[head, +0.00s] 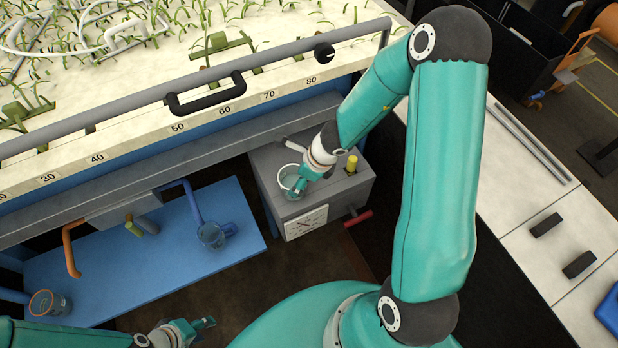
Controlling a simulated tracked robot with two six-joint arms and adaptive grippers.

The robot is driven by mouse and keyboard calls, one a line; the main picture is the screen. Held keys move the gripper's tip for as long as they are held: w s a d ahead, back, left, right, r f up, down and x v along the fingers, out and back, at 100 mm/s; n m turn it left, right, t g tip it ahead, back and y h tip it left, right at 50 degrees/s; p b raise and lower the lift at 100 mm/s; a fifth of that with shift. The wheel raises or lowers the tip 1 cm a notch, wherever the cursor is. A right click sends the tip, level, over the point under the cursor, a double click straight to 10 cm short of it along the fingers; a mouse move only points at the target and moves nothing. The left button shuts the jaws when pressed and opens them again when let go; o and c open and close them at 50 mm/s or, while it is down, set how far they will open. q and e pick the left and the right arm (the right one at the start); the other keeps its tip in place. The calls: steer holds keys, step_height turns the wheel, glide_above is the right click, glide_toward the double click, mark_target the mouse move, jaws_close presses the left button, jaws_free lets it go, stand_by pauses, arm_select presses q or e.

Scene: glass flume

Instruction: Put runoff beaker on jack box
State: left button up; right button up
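The jack box (262,165) is a grey box below the flume's edge, with a white dial plate (306,222) on its front and a red handle (357,218). A clear glass beaker (290,187) with a pale rim is at the left part of its top; whether it rests there or is held just above, I cannot tell. My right gripper (303,184) is at this beaker's right side, its fingers partly hidden and overlapping the glass. Another clear beaker (213,236) stands on the blue board under a blue pipe. My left gripper (207,328) is low at the bottom edge, empty, its fingers apart.
The flume with its numbered scale (225,110) and black handle (205,97) runs above the box. A yellow knob (351,164) stands on the box top. An orange-rimmed jar (48,304) is on the blue board (150,275). The board's middle is clear.

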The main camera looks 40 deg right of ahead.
steer(key=shift+f, duration=0.1)
steer(key=o, duration=1.1)
steer(key=shift+o, duration=0.3)
